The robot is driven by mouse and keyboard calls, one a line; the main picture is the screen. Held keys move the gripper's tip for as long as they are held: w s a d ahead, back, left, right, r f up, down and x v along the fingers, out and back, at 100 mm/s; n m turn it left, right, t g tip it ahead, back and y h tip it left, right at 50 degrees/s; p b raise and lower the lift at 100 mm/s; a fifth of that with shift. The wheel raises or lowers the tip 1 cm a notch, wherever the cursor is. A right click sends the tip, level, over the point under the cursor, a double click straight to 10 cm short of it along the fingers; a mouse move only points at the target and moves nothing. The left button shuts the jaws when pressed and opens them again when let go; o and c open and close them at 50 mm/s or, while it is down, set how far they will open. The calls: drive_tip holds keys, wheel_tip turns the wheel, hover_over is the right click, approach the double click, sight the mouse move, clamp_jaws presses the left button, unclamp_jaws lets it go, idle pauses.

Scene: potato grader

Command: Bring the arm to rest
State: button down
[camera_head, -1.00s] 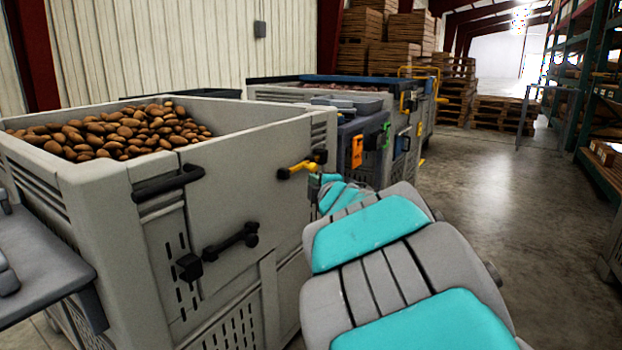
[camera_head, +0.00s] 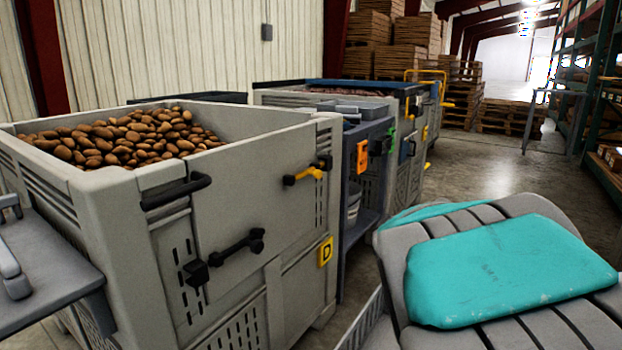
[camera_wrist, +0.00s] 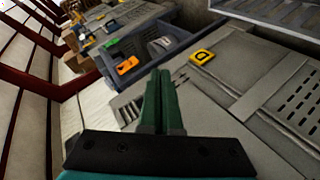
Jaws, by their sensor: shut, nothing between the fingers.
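My arm, grey with teal pads, fills the lower right of the head view; its end is hidden there. My gripper (camera_wrist: 160,82) shows in the wrist view as two green fingers lying together, shut and empty. Behind the fingers in that view is the grey bin with a yellow D tag (camera_wrist: 202,56). In the head view this large grey bin (camera_head: 245,190) stands at the left, full of brown potatoes (camera_head: 120,135), with black handles and a yellow-tipped latch on its side. My gripper appears apart from the bin, though the exact gap cannot be told.
A dark blue-grey cart (camera_head: 366,190) with orange and green tags stands just beyond the bin. A second bin (camera_head: 408,165) is behind it. A grey side table (camera_head: 45,285) is at the lower left. Wooden pallets (camera_head: 505,118) stand farther back. The concrete aisle (camera_head: 480,175) is open between bins and shelving.

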drive_tip(key=s+d+f+m+g, duration=0.1)
drive_tip(key=s+f+m+g, duration=0.3)
drive_tip(key=s, duration=0.6)
drive_tip(key=s+d+f+m+g, duration=0.2)
drive_tip(key=s+f+m+g, duration=0.15)
drive_tip(key=s+f, duration=0.5)
drive_tip(key=s+a+f+m+g+y, duration=0.1)
drive_tip(key=s+a+g, duration=0.2)
drive_tip(key=s, duration=0.8)
drive_tip(key=s+a+f+m+g+y+p, duration=0.1)
drive_tip(key=s+a+g, duration=0.2)
drive_tip(key=s, duration=0.8)
drive_tip(key=shift+s+a+g+y, duration=0.25)
drive_tip(key=shift+g+y, duration=0.05)
drive_tip(key=shift+g, duration=0.15)
drive_tip(key=shift+w+f, duration=0.1)
